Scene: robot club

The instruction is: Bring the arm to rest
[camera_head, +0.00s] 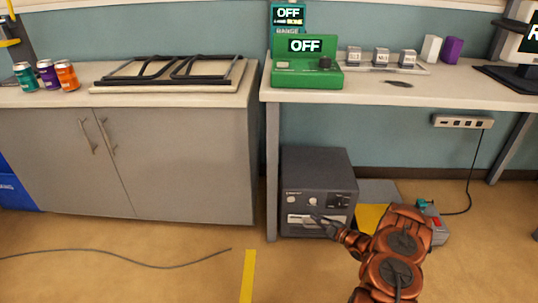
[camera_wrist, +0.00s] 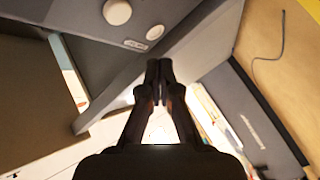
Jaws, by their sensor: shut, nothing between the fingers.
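My gripper (camera_head: 320,220) is at the end of my orange-brown arm, low in front of the dark grey box (camera_head: 318,170) under the right-hand table. Its fingertips are close to the light handle or slot on the box's front; I cannot tell whether they touch it. In the wrist view the two dark fingers (camera_wrist: 159,68) are together with nothing between them. Part of the grey box (camera_wrist: 185,25) with round knobs fills the top of that view.
A grey cabinet (camera_head: 180,165) stands left, with cans and a black frame on top. The right table (camera_head: 440,95) holds a green device (camera_head: 306,72) reading OFF. A power strip (camera_head: 462,121) hangs below it.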

